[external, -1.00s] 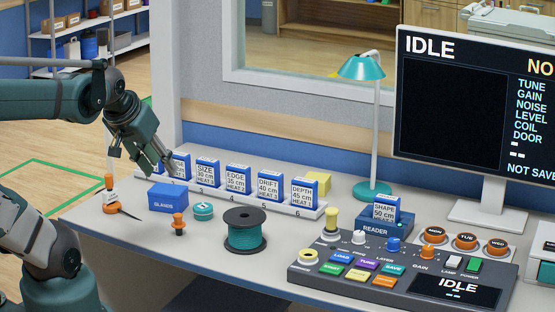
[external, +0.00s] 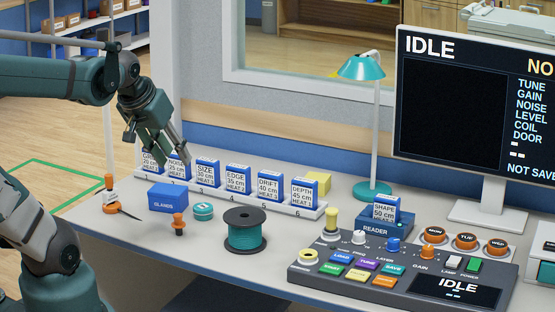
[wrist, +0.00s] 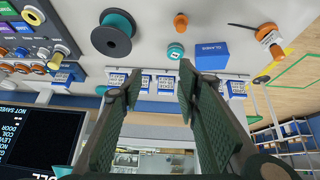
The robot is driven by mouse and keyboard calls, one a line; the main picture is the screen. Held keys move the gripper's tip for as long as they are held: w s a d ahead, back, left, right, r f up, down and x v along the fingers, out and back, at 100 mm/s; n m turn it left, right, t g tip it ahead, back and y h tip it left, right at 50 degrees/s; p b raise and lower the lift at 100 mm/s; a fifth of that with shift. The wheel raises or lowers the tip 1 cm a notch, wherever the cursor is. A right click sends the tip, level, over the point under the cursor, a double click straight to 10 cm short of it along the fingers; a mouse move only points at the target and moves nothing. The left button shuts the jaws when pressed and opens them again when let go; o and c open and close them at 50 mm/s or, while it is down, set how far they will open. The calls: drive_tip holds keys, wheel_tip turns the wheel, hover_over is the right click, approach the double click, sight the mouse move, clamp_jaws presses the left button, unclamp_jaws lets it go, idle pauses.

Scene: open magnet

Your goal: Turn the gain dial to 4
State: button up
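The control panel (external: 300,275) sits at the front right of the desk in the external view. Its GAIN label is beside an orange dial (external: 427,252), to the right of a blue dial (external: 393,244) and a white dial (external: 358,237). The dial's exact setting is too small to read. My gripper (external: 170,160) is at the left, above the row of labelled cards, far from the panel. In the wrist view my gripper (wrist: 157,85) is open, with nothing between its fingers. The panel (wrist: 70,25) shows there at the upper left.
A card reader (external: 375,228) holding a card stands behind the panel. A teal lamp (external: 362,68), a monitor (external: 450,110) and several orange day buttons (external: 466,241) are nearby. A wire spool (external: 245,230) and a blue box (external: 167,197) stand between gripper and panel.

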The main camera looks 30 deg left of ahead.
drive_tip(key=w+d+r+n+g+p, duration=0.15)
drive_tip(key=w+d+r+p, duration=0.3)
drive_tip(key=w+d, duration=0.65)
drive_tip(key=n+g+p, duration=0.2)
drive_tip(key=g+p, duration=0.3)
drive_tip(key=p, duration=0.4)
hover_over(428, 247)
drive_tip(key=f, duration=1.5)
drive_tip(key=shift+a, duration=0.35)
drive_tip(key=shift+s+d+f, duration=0.15)
drive_tip(key=shift+d, duration=0.1)
drive_tip(key=shift+f, duration=0.15)
drive_tip(key=shift+d+f+b, duration=0.1)
drive_tip(key=shift+f+b, duration=0.45)
drive_tip(key=shift+f, duration=3.2)
